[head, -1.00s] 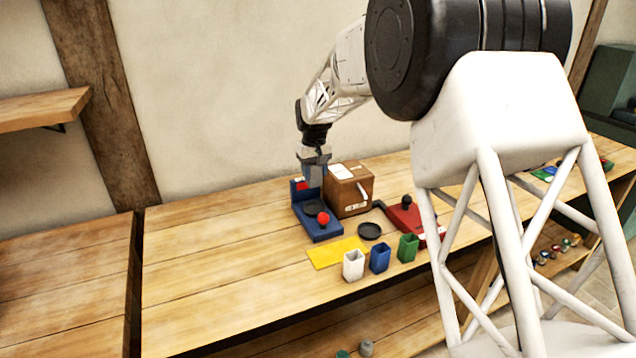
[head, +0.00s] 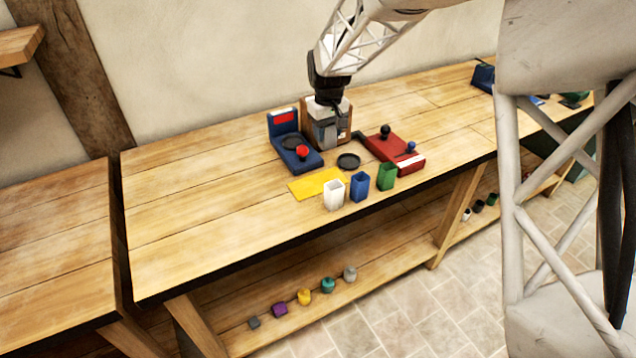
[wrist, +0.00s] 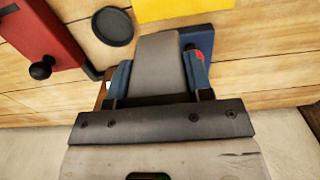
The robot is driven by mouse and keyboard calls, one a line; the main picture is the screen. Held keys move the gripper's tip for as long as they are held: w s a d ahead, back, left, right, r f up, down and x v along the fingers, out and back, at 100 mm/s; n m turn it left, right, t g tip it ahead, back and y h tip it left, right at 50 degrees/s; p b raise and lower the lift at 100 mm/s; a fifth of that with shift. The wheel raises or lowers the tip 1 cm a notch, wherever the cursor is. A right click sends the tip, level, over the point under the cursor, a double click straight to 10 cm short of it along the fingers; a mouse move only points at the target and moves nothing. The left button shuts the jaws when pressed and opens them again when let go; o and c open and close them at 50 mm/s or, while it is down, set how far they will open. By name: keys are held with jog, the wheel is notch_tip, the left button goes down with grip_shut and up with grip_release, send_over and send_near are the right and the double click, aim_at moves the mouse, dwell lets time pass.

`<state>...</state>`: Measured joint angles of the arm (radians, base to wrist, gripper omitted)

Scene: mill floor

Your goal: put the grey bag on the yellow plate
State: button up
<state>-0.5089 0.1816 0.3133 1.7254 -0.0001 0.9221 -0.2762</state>
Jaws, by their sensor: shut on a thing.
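My gripper (head: 326,136) is in front of the brown box, just right of the blue scale, with its fingers pointing down. In the wrist view, my gripper (wrist: 158,64) is shut on the grey bag (wrist: 160,50), which sits between its two blue-grey fingers. In the head view, the fingers partly hide the bag. The yellow plate (head: 316,184) lies flat and bare on the bench, nearer the front edge than my gripper. It also shows at the top of the wrist view (wrist: 180,8). The bag is apart from the plate.
The blue scale (head: 283,140) and a red device (head: 400,155) flank my gripper. A black dish (head: 348,161) lies nearby. White (head: 334,195), blue (head: 359,187) and green (head: 386,177) cups stand beside the plate. The bench's left part is clear. Several small coloured items sit on the lower shelf.

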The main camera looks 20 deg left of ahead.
jog(key=shift+s+d+f, duration=0.2)
jog(key=shift+s+d, duration=0.4)
jog(key=shift+d, duration=0.2)
jog(key=shift+f, duration=0.1)
jog(key=shift+f, duration=3)
jog(key=shift+f, duration=1.85)
jog(key=shift+f, duration=0.2)
jog(key=o, duration=1)
jog(key=shift+c, duration=0.2)
jog(key=shift+r, duration=0.2)
